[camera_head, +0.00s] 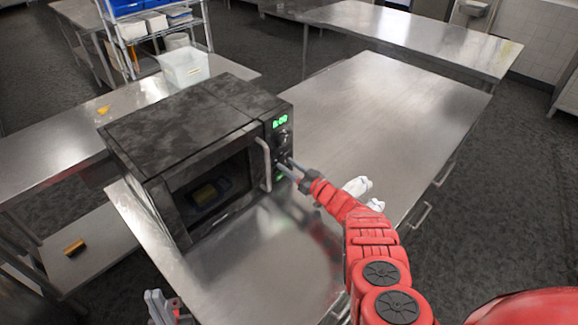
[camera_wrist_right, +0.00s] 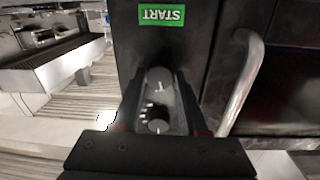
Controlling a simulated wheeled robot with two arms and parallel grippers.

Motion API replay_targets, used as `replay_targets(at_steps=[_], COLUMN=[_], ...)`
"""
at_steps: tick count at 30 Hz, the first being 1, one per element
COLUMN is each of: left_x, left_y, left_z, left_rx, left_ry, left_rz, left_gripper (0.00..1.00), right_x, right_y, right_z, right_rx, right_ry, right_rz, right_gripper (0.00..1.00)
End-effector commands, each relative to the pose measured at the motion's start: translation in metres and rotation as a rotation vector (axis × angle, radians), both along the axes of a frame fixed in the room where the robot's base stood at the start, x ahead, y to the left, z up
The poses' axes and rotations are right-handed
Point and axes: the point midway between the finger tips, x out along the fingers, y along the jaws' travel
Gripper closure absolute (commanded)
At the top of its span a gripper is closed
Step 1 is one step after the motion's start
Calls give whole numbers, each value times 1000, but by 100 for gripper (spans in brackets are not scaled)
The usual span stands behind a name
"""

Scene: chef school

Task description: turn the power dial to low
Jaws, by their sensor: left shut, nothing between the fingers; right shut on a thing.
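The black microwave (camera_head: 190,140) stands on a steel table, its door closed and its control panel on the right of the front. The panel has an upper dial (camera_head: 283,138) and a lower dial near the green START button (camera_wrist_right: 162,15). My right gripper (camera_head: 284,164) reaches the panel from the right and is shut on the lower dial (camera_wrist_right: 160,80). In the right wrist view, upside down, the upper dial (camera_wrist_right: 158,124) shows nearer the gripper's base. I cannot read the dial labels. My left gripper (camera_head: 157,296) is shut and empty at the bottom edge, apart from the microwave.
The door handle (camera_head: 264,163) stands out just left of the panel; it also shows in the right wrist view (camera_wrist_right: 240,90). A yellow item sits inside, behind the door glass. A clear bin (camera_head: 184,68) stands behind the microwave.

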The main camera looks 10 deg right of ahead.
Motion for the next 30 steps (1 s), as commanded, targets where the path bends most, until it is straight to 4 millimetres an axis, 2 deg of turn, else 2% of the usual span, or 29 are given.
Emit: replay_targets(at_steps=[10, 21, 30], left_x=[0, 0, 0], left_y=[0, 0, 0], left_z=[-5, -28, -42], left_rx=[0, 0, 0], left_ry=[0, 0, 0], left_rz=[0, 0, 0], left_gripper=[100, 100, 100], right_x=[0, 1, 1], right_y=[1, 0, -2], right_z=[-2, -4, -3], right_rx=[-268, -535, -674], right_ry=[-181, -358, -446], right_rz=[2, 1, -1], right_gripper=[100, 100, 100])
